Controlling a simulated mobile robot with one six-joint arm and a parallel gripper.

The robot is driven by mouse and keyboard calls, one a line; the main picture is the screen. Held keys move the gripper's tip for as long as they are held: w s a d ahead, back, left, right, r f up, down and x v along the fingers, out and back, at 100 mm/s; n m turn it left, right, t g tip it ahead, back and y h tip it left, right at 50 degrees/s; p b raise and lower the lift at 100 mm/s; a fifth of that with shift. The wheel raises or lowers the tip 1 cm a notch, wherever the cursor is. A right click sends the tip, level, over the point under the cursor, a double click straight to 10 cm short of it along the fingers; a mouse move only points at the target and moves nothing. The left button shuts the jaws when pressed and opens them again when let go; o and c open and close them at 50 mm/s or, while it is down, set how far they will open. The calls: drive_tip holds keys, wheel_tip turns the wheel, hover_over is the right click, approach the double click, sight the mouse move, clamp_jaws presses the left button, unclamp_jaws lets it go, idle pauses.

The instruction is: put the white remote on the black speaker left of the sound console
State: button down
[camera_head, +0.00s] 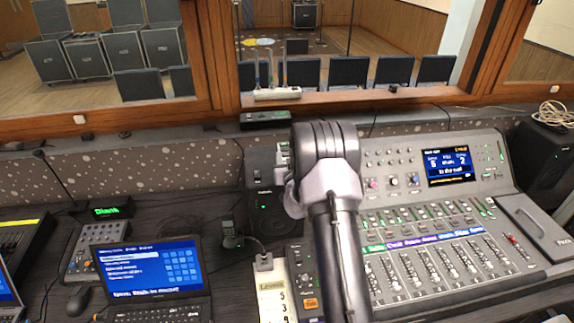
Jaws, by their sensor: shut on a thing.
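The black speaker (266,212) stands left of the sound console (400,200). Its front faces me, and my arm covers its right side. My arm rises from the bottom edge and its wrist stands in front of the gap between speaker and console. My gripper is hidden behind the wrist, so its jaws do not show. A small pale piece (283,156) shows at the wrist's left edge, over the speaker's top. I cannot tell whether it is the white remote, which I cannot make out anywhere else.
A laptop (155,270), a small mixer (92,248) and a handset (230,235) stand left of the speaker. A labelled strip (272,290) lies in front of it. A black box (265,119) sits on the ledge behind. A second speaker (545,155) stands at the far right.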

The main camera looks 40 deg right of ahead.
drive_tip(key=shift+f, duration=0.95)
drive_tip(key=shift+r, duration=0.15)
drive_tip(key=c, duration=0.8)
unclamp_jaws()
